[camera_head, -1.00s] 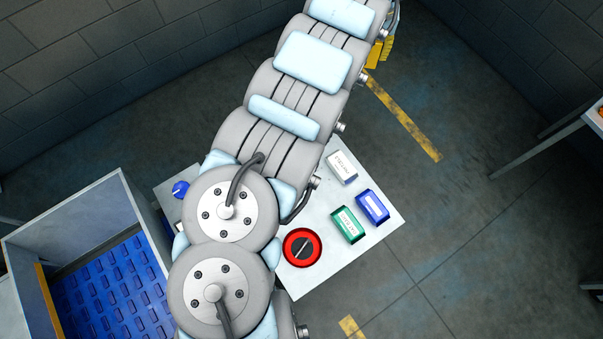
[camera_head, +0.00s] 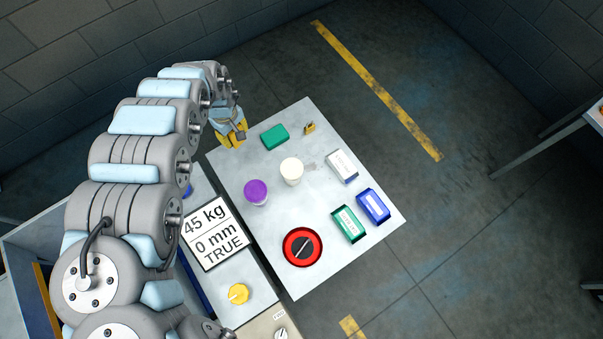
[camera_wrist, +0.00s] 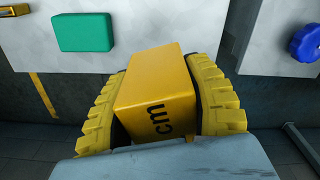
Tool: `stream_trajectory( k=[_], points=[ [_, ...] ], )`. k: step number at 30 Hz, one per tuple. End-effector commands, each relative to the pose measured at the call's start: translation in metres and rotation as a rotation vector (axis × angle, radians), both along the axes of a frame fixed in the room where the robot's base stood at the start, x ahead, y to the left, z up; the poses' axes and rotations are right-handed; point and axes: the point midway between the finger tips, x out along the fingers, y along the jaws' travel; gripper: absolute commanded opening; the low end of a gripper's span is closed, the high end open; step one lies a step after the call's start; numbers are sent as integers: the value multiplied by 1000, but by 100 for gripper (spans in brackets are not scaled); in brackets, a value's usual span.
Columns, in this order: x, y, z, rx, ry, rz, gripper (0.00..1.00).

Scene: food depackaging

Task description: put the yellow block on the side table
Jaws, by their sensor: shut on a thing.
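The yellow block (camera_wrist: 155,92) is between the yellow ridged fingers of my gripper (camera_wrist: 160,95) in the wrist view. The fingers touch both its sides, and dark "cm" lettering shows on it. In the head view my gripper (camera_head: 231,137) is at the upper left edge of the grey-white side table (camera_head: 300,215). The block is hard to make out between the fingers there. In the wrist view the table (camera_wrist: 160,25) lies ahead of the block.
On the table are a green block (camera_head: 274,137), a purple-topped cup (camera_head: 256,193), a white cup (camera_head: 291,171), a white box (camera_head: 342,166), a green box (camera_head: 348,224), a blue box (camera_head: 373,206) and a red dial (camera_head: 302,247). A panel with a display (camera_head: 214,234) adjoins the left side.

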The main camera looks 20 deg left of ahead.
Motion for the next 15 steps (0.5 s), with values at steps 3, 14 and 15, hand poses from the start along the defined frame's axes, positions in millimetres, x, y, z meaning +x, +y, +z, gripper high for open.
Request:
stream_trajectory(
  k=[3, 14, 15],
  points=[
    [-22, 11, -14, -1, 5, 64, 14],
    [-29, 16, -24, -1, -1, 95, 14],
    [-29, 16, -27, -3, -1, 95, 14]
  ],
)
